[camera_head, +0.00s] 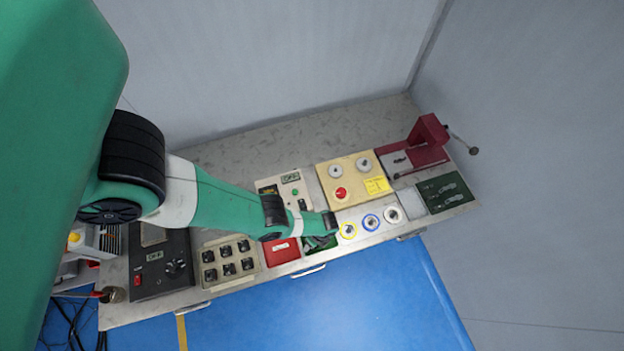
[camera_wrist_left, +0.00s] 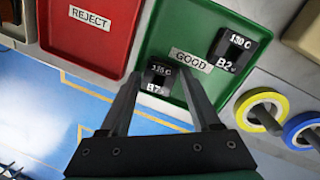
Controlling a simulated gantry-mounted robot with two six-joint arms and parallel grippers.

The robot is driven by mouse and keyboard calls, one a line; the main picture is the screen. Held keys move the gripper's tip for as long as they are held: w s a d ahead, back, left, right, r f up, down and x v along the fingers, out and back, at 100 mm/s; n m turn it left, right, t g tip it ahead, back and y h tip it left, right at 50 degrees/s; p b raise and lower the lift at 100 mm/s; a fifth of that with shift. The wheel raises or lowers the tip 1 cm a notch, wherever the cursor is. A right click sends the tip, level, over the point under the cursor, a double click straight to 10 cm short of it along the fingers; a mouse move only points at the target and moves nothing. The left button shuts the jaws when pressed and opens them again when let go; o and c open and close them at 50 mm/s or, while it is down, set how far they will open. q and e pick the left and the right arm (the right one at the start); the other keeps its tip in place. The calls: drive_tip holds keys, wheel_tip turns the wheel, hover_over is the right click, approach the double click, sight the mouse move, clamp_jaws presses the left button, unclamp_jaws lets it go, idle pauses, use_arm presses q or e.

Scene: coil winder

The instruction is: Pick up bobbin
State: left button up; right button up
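My left gripper (camera_head: 322,242) is over the green GOOD tray (camera_head: 331,243), and its arm hides much of that tray. In the left wrist view the gripper (camera_wrist_left: 160,66) is open, with its two dark fingers apart. A small black part labelled "150 C B7" (camera_wrist_left: 158,79), which looks like a bobbin, shows between the fingertips; contact cannot be told. A similar black part labelled B2 (camera_wrist_left: 232,48) lies in the same tray (camera_wrist_left: 160,32), up and to the right. My right gripper is not in view.
A red REJECT tray (camera_wrist_left: 88,25) adjoins the green one. Yellow-ringed (camera_head: 348,231) and blue-ringed (camera_head: 371,222) spools stand to the right. A beige holder (camera_head: 213,249) with several black parts is to the left. A maroon winder (camera_head: 428,143) stands at the far right.

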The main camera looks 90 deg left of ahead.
use_arm(q)
clamp_jaws()
